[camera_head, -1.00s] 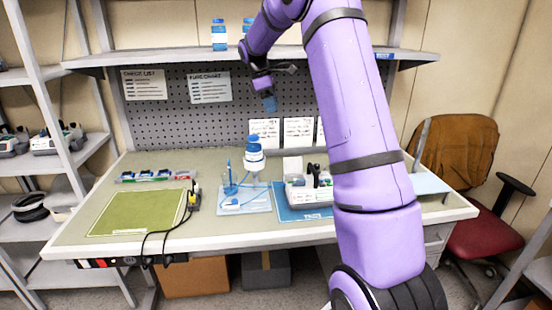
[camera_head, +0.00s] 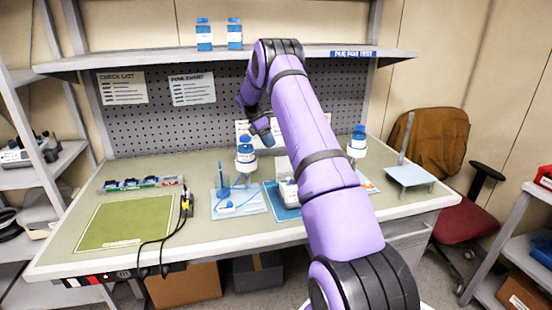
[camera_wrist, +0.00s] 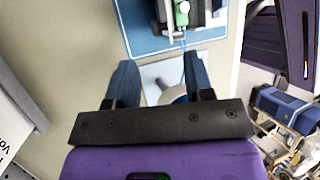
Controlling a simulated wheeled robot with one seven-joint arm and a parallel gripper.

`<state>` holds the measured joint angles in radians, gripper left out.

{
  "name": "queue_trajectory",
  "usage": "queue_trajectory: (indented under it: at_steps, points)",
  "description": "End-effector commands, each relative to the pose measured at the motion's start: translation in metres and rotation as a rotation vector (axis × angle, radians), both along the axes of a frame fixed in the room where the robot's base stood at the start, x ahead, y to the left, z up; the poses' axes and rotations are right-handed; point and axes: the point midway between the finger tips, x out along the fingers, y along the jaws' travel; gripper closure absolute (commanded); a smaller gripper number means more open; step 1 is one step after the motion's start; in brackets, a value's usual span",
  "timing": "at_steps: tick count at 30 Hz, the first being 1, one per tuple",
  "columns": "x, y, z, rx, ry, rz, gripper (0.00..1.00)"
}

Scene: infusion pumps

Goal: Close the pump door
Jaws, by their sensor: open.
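The infusion pump (camera_head: 285,188) stands on a blue mat (camera_head: 284,211) on the bench; my arm hides most of it in the head view. In the wrist view, part of the pump (camera_wrist: 205,14) with a green piece shows at the top, cut off by the edge, on the blue mat (camera_wrist: 134,36). The door's position cannot be told. My gripper (camera_head: 264,137) hangs over the back of the bench, near a blue-capped bottle. In the wrist view, the fingers of my gripper (camera_wrist: 160,80) are apart, with nothing held between them, and clear of the pump.
A blue-capped bottle (camera_head: 246,152) stands above a pale tray (camera_head: 250,206) left of the pump. Another bottle (camera_head: 357,138) is to the right. A green mat (camera_head: 125,222), black cables and small colored bins (camera_head: 140,184) are at left. The shelf (camera_head: 150,62) is overhead.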

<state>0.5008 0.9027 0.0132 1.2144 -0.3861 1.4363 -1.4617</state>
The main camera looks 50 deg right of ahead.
Motion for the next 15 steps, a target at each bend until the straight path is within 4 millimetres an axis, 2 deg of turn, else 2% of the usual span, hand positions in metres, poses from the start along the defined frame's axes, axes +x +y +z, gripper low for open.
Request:
queue_trajectory:
  at_steps: [6, 15]
  points:
    - [-0.020, -0.005, -0.034, 0.001, 0.003, -0.001, 0.52]
    - [-0.034, -0.010, -0.059, 0.000, 0.000, 0.000, 0.52]
